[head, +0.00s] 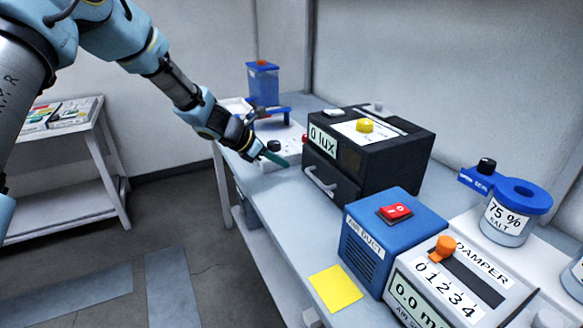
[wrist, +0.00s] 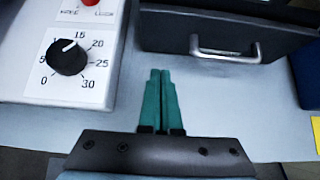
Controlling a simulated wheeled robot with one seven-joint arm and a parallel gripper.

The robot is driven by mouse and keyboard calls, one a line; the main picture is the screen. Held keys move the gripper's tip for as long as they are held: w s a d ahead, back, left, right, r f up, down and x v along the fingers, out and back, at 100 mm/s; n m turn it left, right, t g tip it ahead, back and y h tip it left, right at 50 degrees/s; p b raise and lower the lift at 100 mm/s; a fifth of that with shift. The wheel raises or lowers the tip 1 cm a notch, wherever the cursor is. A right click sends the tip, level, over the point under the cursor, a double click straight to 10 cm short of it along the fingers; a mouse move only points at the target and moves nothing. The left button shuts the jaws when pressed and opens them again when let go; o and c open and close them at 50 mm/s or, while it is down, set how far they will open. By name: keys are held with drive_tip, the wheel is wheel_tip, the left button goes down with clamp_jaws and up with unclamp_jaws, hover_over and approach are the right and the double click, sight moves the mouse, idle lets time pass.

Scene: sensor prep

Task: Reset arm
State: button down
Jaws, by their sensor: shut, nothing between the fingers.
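My arm reaches in from the upper left in the head view. My gripper (head: 278,160) is over the bench, in front of the black box and beside the white dial unit. In the wrist view my gripper (wrist: 160,76) shows its two green fingers pressed together with nothing between them. The fingers point toward the gap between the dial unit and the silver handle of the black box. I cannot tell whether the tips touch the bench.
The white dial unit (wrist: 28,98) has a black knob (wrist: 67,57). The black "0 lux" box (head: 398,165) has a handle (wrist: 226,50). A blue box (head: 393,228) with a red switch, a damper unit (head: 490,290) and a yellow note (head: 336,288) sit nearer. The floor left of the bench is open.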

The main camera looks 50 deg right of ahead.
drive_tip(key=w+a+r+m+t+y, duration=0.1)
drive_tip(key=w+a, duration=0.2)
drive_tip(key=a, duration=0.4)
drive_tip(key=w+a+r+m+y+b, duration=0.1)
drive_tip(key=w+a+r+m, duration=0.1)
drive_tip(key=a, duration=0.5)
drive_tip(key=w+a+r+m+t+y, duration=0.1)
drive_tip(key=w+a, duration=0.2)
drive_tip(key=a, duration=0.4)
drive_tip(key=s+a+m+t+y, duration=0.1)
drive_tip(key=a+m+y, duration=0.1)
drive_tip(key=a, duration=1)
drive_tip(key=s+a+r+m+t+y, duration=0.1)
drive_tip(key=a+m, duration=0.4)
drive_tip(key=a, duration=0.8)
drive_tip(key=s+a+m+t+y, duration=0.1)
drive_tip(key=s+a+m+y, duration=0.1)
drive_tip(key=a, duration=1)
drive_tip(key=shift+s+a+r+m+y, duration=0.15)
drive_tip(key=shift+a+m+y, duration=0.25)
drive_tip(key=shift+m, duration=0.4)
